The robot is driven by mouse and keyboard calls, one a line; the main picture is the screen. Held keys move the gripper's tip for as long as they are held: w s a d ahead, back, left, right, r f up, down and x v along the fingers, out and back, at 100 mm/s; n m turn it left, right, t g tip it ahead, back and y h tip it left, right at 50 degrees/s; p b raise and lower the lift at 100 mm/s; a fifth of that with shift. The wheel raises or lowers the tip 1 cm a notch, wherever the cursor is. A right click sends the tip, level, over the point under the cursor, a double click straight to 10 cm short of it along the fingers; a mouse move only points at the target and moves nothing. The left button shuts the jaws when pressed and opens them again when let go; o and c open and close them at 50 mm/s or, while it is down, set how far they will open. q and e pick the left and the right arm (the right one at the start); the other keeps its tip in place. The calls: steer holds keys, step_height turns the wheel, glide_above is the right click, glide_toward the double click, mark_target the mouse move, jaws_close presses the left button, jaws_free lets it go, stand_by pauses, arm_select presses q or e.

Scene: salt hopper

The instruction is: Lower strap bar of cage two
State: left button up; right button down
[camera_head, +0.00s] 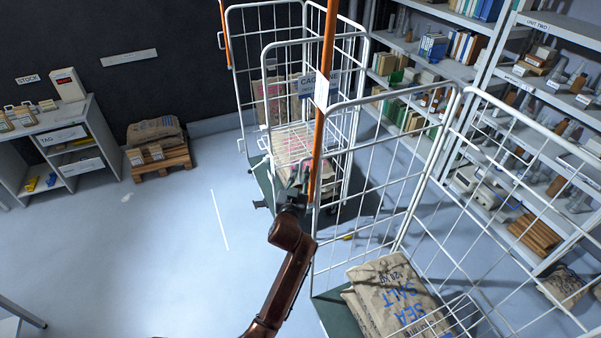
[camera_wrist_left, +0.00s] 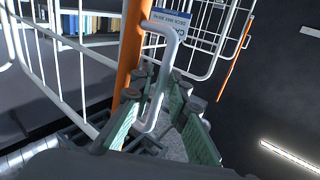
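An orange strap bar (camera_head: 325,120) stands nearly upright in the head view, at the near side of the middle wire cage (camera_head: 300,45). It also shows in the left wrist view (camera_wrist_left: 130,55). A bent grey handle (camera_wrist_left: 168,60) is beside the bar. My left gripper (camera_head: 297,182) is at the bar's lower part. In the left wrist view its green-padded fingers (camera_wrist_left: 160,85) are apart, one on each side of the handle; contact is unclear. A blue sign (camera_wrist_left: 185,25), partly cut off, hangs behind the handle. My right gripper is out of view.
A nearer cage (camera_head: 390,108) at right holds a sea salt sack (camera_head: 395,295). Another orange bar (camera_head: 224,35) stands at the back left. Shelves (camera_head: 480,20) line the right. A pallet (camera_head: 160,160) carries sacks at left. The floor (camera_head: 150,250) at left is mostly clear.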

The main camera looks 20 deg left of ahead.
arm_select(q)
steer(key=shift+c, duration=0.4)
jaws_close()
